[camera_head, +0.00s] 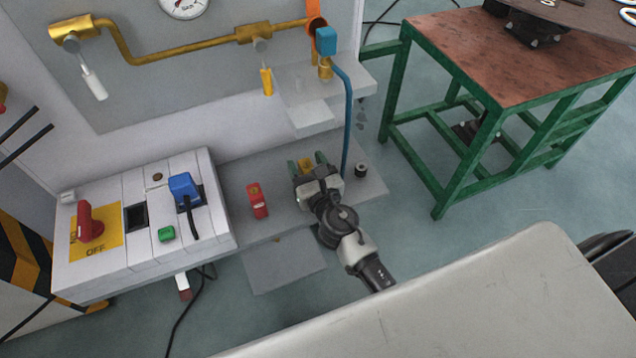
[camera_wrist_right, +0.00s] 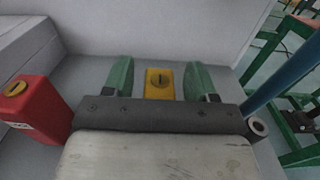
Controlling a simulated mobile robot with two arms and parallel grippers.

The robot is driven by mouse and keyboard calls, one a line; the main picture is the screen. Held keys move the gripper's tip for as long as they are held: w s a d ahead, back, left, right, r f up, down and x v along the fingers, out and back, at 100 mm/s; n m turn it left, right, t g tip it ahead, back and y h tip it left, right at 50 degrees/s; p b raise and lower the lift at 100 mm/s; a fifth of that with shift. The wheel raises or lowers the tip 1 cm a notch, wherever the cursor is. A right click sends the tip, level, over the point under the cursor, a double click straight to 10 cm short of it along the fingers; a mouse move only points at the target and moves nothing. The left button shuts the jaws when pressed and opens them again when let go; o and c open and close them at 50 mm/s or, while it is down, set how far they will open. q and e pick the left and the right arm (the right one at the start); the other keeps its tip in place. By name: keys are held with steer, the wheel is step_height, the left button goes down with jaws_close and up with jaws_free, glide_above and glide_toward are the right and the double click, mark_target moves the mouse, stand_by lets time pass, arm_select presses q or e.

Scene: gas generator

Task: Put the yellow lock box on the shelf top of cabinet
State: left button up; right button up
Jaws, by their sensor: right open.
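The yellow lock box (camera_head: 306,165) sits on the grey shelf top (camera_head: 368,182) of the cabinet. It also shows in the right wrist view (camera_wrist_right: 160,84), with a dark slot on its face. My right gripper (camera_head: 307,162) is open, with its green fingers on either side of the yellow lock box. In the wrist view, small gaps show between the fingers (camera_wrist_right: 158,80) and the box. The lower part of the box is hidden behind the gripper body. My left gripper is not in view.
A red lock box (camera_head: 257,200) stands left of my right gripper, also in the wrist view (camera_wrist_right: 33,108). A small dark cylinder (camera_head: 361,170) and a blue hose (camera_head: 347,120) are on the right. A switch panel (camera_head: 140,260) lies left. A green-framed table (camera_head: 500,60) stands right.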

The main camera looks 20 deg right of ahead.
steer(key=s, duration=0.4)
steer(key=shift+f, duration=0.2)
steer(key=shift+s+b, duration=1.1)
steer(key=shift+s, duration=2.9)
steer(key=s+d+f+m+g+h, duration=0.2)
steer(key=d+f+m+g, duration=0.15)
steer(key=f+m, duration=0.5)
steer(key=s+d+f+m+g+h, duration=0.1)
steer(key=s+d+f+m+g, duration=0.2)
steer(key=f+m, duration=0.6)
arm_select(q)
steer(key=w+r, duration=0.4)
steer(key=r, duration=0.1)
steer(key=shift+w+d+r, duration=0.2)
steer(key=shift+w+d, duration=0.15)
arm_select(e)
steer(key=s+a+f+m+g+y, duration=0.1)
steer(key=s+f+m+g+y, duration=0.1)
steer(key=s+f+m+g, duration=0.7)
step_height(320, 180, down, 4)
steer(key=s+m, duration=0.2)
steer(key=m, duration=0.5)
steer(key=shift+m+y, duration=0.3)
steer(key=shift+m, duration=0.05)
steer(key=shift+a, duration=0.1)
